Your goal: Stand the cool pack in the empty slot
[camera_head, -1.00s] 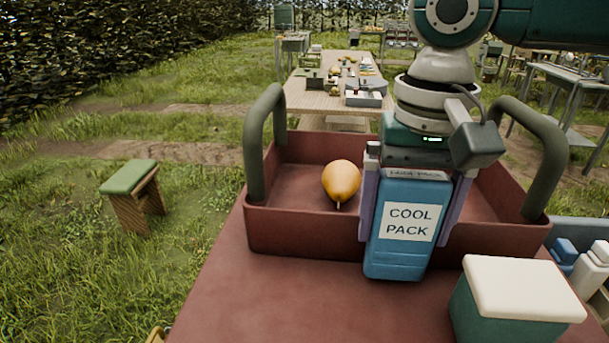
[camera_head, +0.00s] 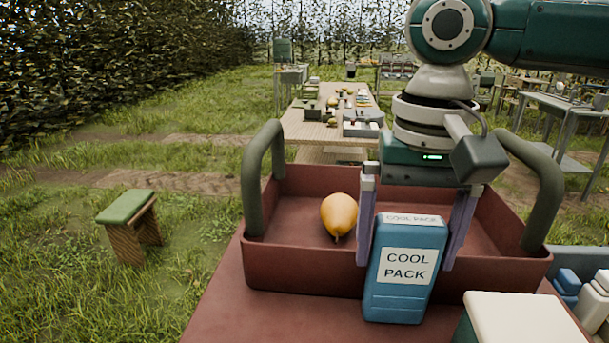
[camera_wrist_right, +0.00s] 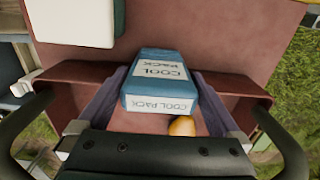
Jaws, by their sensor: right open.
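The blue cool pack (camera_head: 404,268), with a white label, stands near the front wall of the red tray (camera_head: 300,268). It also shows in the right wrist view (camera_wrist_right: 158,85), between the fingers. My right gripper (camera_head: 407,265) is open, with one finger on each side of the pack's upper part. The palm is above the pack's top, with a gap between. Whether a finger still touches the pack I cannot tell. I cannot make out an empty slot in these views. My left gripper is not in view.
A yellow-orange pear (camera_head: 339,215) lies in the tray, left of the right gripper. The tray has tall dark handles at both ends. A white-lidded box (camera_head: 520,318) stands at the front right, beside a bin holding white and blue items (camera_head: 594,300). A green-topped stool (camera_head: 127,206) stands on the grass.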

